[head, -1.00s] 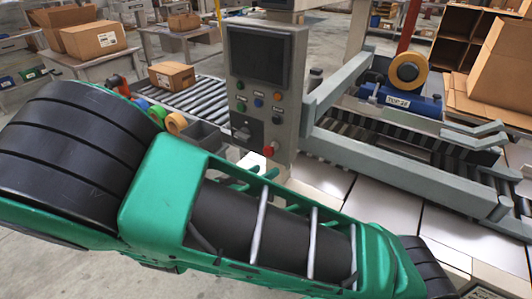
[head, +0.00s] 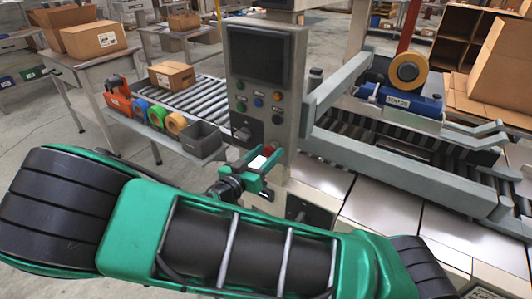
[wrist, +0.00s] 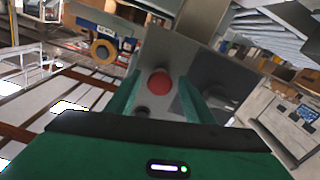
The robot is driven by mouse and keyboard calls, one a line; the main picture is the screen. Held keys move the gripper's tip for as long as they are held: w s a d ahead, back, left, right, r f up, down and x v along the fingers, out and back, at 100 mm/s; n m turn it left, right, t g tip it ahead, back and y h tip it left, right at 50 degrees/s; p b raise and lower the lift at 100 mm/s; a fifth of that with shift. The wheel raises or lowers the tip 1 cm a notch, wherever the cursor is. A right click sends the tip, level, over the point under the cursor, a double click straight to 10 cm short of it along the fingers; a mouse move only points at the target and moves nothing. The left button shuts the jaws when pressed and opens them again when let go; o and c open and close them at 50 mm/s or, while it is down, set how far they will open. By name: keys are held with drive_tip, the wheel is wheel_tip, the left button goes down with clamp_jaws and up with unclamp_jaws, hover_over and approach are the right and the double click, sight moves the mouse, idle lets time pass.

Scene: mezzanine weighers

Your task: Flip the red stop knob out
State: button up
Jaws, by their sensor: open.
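The red stop knob (head: 268,150) is on the lower right of the grey control panel (head: 262,70) in the head view. My green gripper (head: 257,168) is in front of the panel's lower part and partly hides the knob's surroundings. In the wrist view the round red knob (wrist: 159,83) shows between the two green fingers of my gripper (wrist: 159,77). The fingers are spread and there is a gap on both sides of the knob. I cannot tell how far the fingertips are from the panel face.
A roller conveyor with a cardboard box (head: 171,75) runs behind the panel at the left. A shelf with tape rolls and a grey bin (head: 203,138) is left of my gripper. A grey-railed taping machine with a blue tape head (head: 398,98) stands at the right.

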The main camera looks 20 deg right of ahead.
drive_tip(key=shift+w+d, duration=0.35)
drive_tip(key=shift+d, duration=0.1)
clamp_jaws()
drive_tip(key=shift+v, duration=1.45)
unclamp_jaws()
drive_tip(key=shift+a, duration=0.1)
